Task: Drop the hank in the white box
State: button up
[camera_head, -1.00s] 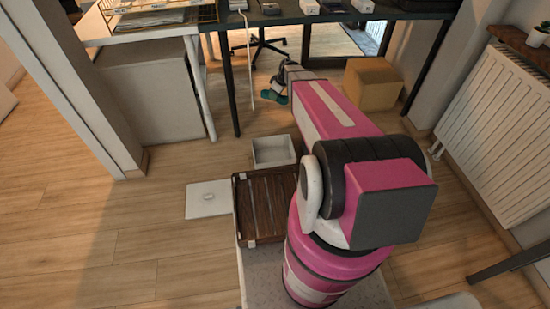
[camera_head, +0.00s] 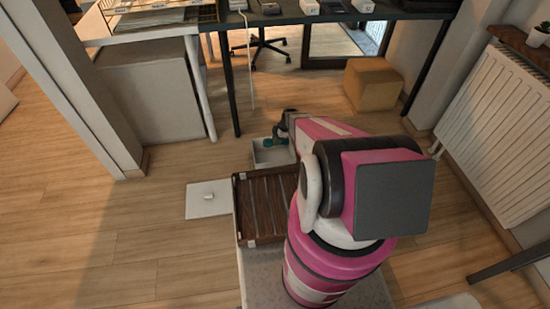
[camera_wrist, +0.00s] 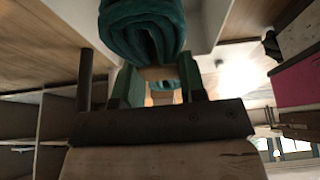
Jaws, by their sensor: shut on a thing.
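The hank is a dark teal coil of cord. It shows large at the top of the wrist view (camera_wrist: 143,25) and small in the head view (camera_head: 269,144). My gripper (camera_wrist: 155,76) is shut on the hank, which bulges out beyond the fingers. In the head view my gripper (camera_head: 279,134) is over the back right part of the white box (camera_head: 275,164). The box is open-topped and stands on the floor behind the brown slatted tray. The hank appears over the box opening; its exact height is unclear. My arm hides the area to the right.
A white lid with a small knob (camera_head: 207,198) lies left of the brown tray (camera_head: 236,210). A dark table (camera_head: 340,15) with small items stands behind, its leg (camera_head: 229,90) nearby. A tan box (camera_head: 372,84) sits at the back right. The left floor is clear.

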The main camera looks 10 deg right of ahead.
jog(key=shift+f, duration=2.75)
jog(key=o, duration=1)
jog(key=shift+o, duration=0.2)
jog(key=shift+r, duration=0.1)
jog(key=v, duration=1)
jog(key=shift+d+r, duration=0.25)
